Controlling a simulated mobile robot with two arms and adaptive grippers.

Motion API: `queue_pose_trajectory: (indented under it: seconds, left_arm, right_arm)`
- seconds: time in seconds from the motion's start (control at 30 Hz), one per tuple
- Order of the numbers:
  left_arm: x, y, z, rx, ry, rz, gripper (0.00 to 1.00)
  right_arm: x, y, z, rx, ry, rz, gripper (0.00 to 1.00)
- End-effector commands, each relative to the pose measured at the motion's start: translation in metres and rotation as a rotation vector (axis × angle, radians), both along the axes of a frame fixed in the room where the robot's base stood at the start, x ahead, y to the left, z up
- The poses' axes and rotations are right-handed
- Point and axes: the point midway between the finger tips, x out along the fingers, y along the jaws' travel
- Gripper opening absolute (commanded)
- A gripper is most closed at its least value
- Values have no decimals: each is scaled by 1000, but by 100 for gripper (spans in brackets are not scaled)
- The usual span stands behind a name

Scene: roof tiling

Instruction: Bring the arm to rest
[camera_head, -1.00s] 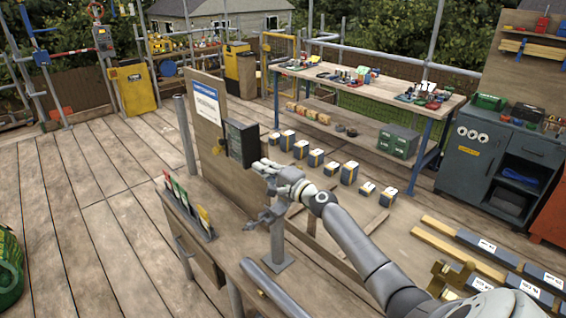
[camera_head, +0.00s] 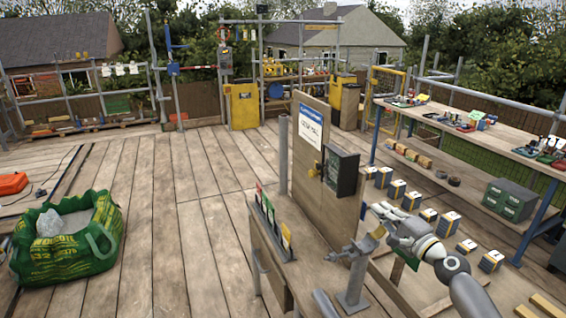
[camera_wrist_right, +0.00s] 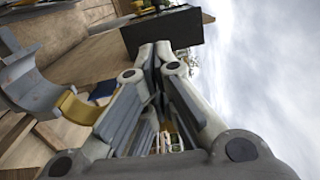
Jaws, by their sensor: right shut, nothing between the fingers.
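My right gripper (camera_head: 374,210) comes in from the lower right in the head view. It is shut and empty, and shows to the right of and below a dark box (camera_head: 348,173) on an upright wooden board (camera_head: 312,160). In the right wrist view my right gripper (camera_wrist_right: 155,50) has its fingers together, with nothing between them. The dark box (camera_wrist_right: 175,32) shows just beyond the fingertips there; I cannot tell the exact gap. My left gripper is in neither view.
A grey metal stand (camera_head: 353,280) rises close to my right gripper. A wooden bench (camera_head: 285,255) carries a rack of coloured cards. Several boxes (camera_head: 397,189) stand at the right, before a long workbench (camera_head: 475,128). A green bag (camera_head: 70,240) sits at the left; the middle decking is clear.

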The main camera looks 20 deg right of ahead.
Motion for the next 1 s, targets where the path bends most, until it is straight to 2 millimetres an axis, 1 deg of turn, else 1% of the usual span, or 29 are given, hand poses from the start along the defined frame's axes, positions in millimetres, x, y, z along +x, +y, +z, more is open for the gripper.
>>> queue_pose_trajectory:
  seconds: [0.07,0.17,0.27,0.3,0.37,0.4,0.47,0.5,0.57,0.6,0.67,0.7,0.77,0.83,0.9,1.0]
  left_arm:
    - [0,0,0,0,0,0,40]
    - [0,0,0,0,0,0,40]
    - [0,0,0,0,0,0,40]
    - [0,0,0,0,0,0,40]
    - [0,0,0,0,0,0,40]
    - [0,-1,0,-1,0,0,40]
    - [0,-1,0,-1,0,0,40]
    - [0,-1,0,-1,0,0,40]
    - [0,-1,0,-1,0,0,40]
    - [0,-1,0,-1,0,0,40]
    - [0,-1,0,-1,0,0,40]
    - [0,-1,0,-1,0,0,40]
    - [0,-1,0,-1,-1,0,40]
    - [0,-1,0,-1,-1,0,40]
    - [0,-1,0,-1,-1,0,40]
    - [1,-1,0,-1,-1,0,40]
  right_arm:
    - [0,2,-1,-4,2,4,0]
    - [-3,16,-11,-41,22,34,0]
    - [-12,50,-34,-131,67,107,0]
    - [-19,69,-47,-186,93,149,0]
    - [-33,101,-70,-282,135,224,0]
    - [-44,123,-85,-351,164,278,0]
    - [-61,151,-107,-452,203,353,0]
    - [-74,169,-121,-517,229,402,0]
    - [-95,193,-140,-613,265,473,0]
    - [-109,207,-153,-677,289,520,0]
    - [-131,226,-169,-772,323,586,0]
    - [-146,237,-179,-833,345,628,0]
    - [-170,252,-193,-927,381,690,0]
    - [-199,265,-206,-1039,425,757,0]
    - [-227,274,-216,-1148,473,819,0]
    - [-261,278,-223,-1273,540,883,0]
